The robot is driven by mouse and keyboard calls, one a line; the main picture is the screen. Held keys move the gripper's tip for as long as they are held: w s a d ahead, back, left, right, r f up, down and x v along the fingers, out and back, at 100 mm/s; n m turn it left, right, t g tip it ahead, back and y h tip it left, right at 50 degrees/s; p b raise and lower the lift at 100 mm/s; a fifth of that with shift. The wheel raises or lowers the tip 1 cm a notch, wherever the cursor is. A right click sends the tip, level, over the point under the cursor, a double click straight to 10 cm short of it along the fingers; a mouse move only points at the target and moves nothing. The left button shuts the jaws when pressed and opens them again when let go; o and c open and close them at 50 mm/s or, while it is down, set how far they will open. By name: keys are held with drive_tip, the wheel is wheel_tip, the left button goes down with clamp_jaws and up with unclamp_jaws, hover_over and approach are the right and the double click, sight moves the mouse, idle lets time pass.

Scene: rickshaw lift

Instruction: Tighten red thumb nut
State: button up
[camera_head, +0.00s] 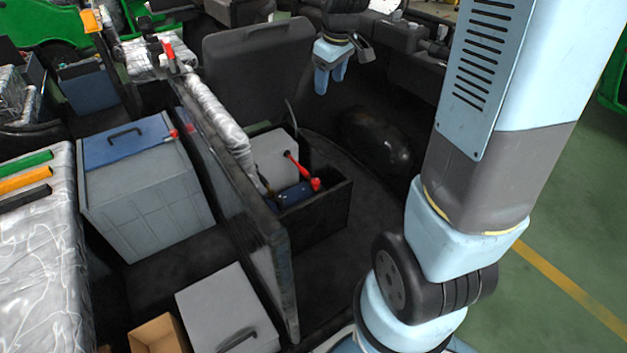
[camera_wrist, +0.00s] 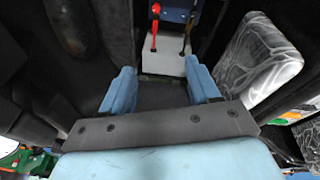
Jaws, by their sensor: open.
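A red cable or lever (camera_head: 303,170) with a red knob at its lower right end (camera_head: 316,184) sits over a dark open box, beside a blue-topped grey block. I cannot tell for sure which red part is the thumb nut. In the wrist view a red part (camera_wrist: 154,30) with a small red end at the top edge lies ahead, beyond the fingertips. My gripper (camera_head: 330,82) hangs open and empty above the cab floor, up and right of the box. In the wrist view its two blue fingers (camera_wrist: 158,82) are wide apart with nothing between them.
The dark box (camera_head: 320,211) stands right of an upright partition (camera_head: 232,185) with a silvery wrapped top. A dark seat back (camera_head: 258,72) rises behind. A grey case with a blue lid (camera_head: 145,190) is at left. The floor right of the box is clear.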

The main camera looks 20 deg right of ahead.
drive_tip(key=w+f+n+g, duration=0.1)
drive_tip(key=w+f+n, duration=0.1)
drive_tip(key=w+f, duration=0.45)
drive_tip(key=w+f+n, duration=0.2)
drive_tip(key=w+f, duration=0.1)
drive_tip(key=f, duration=0.6)
drive_tip(key=n+g, duration=0.2)
drive_tip(key=n, duration=0.1)
approach(314, 181)
wheel_tip(314, 181, down, 10)
drive_tip(key=shift+s+r, duration=0.1)
drive_tip(key=c, duration=0.9)
drive_tip(key=shift+a, duration=0.3)
drive_tip(key=shift+c, duration=0.6)
drive_tip(key=shift+d, duration=0.2)
